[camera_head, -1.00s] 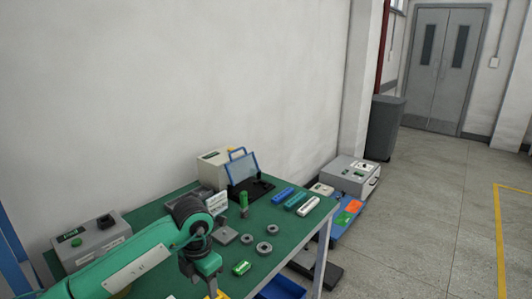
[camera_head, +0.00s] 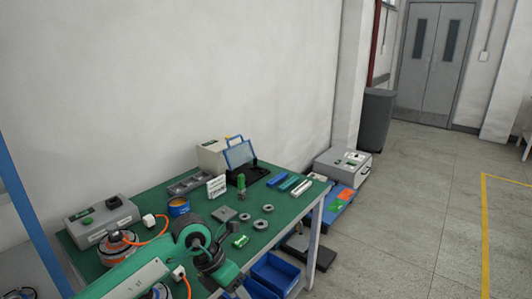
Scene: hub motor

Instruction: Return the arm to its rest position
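My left arm (camera_head: 150,272) comes in from the lower left, green with dark joints, over the front left of the green table (camera_head: 145,200). Its wrist bends down near the table's front edge. The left gripper is at or below the wrist; its fingers cannot be made out. My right arm does not show. Hub motors with orange cables (camera_head: 118,245) stand on the table beside and behind the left arm, partly covered by it.
A grey control box (camera_head: 102,222) stands at the table's left. A green-handled tool (camera_head: 241,184), metal rings (camera_head: 260,224) and a beige machine (camera_head: 215,154) are on the table. Blue bins (camera_head: 272,272) sit below its front edge. The floor at right is clear.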

